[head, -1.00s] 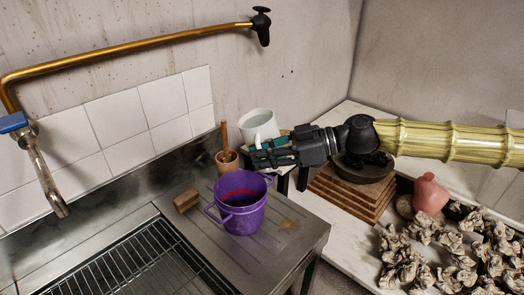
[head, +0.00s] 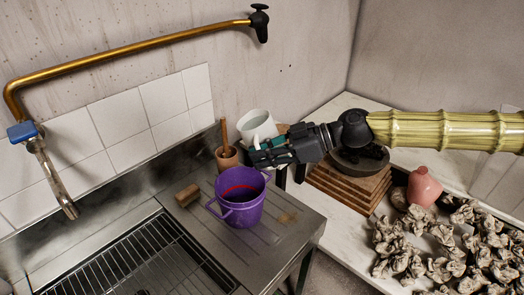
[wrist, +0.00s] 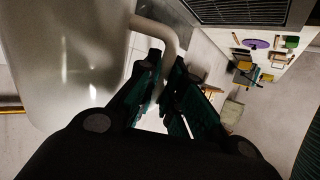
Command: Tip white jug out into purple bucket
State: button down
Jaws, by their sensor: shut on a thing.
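The white jug (head: 258,122) is held in the air by my gripper (head: 262,155), just behind and above the purple bucket (head: 240,212) in the head view. The jug looks nearly upright, with a slight lean. In the wrist view the white jug (wrist: 65,60) fills the left side, and its handle (wrist: 160,32) runs down between my gripper's fingers (wrist: 165,95), which are shut on it. The bucket stands upright on the steel drainboard, its handles at the sides and a red line inside. The jug's contents cannot be seen.
A terracotta pot (head: 227,157) with a wooden stick stands behind the bucket. A wooden brush or block (head: 187,195) lies left of it. The sink grate (head: 140,262) is at front left. Stacked boards (head: 345,188), a pink vase (head: 424,187) and crumpled clay pieces (head: 430,240) lie right.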

jog(key=shift+d+r+h+p, duration=0.2)
jog(key=shift+h+p, duration=0.6)
jog(key=shift+p, duration=1.6)
jog(key=shift+d+r+h+p, duration=0.15)
jog(key=shift+h+p, duration=0.65)
jog(key=shift+p, duration=1.55)
jog(key=shift+f+h+p, duration=0.3)
jog(key=shift+h+p, duration=0.9)
jog(key=shift+p, duration=0.3)
jog(key=shift+a+f+g+h+p, duration=0.1)
jog(key=shift+f+g+h+p, duration=0.2)
jog(key=shift+h, duration=0.3)
jog(key=shift+a+f+h+p, duration=0.1)
jog(key=shift+f+h+p, duration=0.15)
jog(key=shift+h, duration=0.45)
jog(key=shift+w+a+f+g+h, duration=0.1)
jog(key=shift+a+f+h, duration=0.35)
jog(key=shift+h, duration=0.75)
jog(key=shift+s+a+f+g+h, duration=0.1)
jog(key=shift+a+f+h, duration=0.35)
jog(key=shift+h, duration=0.75)
jog(key=shift+w+a+f+g+h, duration=0.1)
jog(key=shift+a+f+h, duration=0.3)
jog(key=shift+h, duration=0.8)
jog(key=shift+a, duration=0.15)
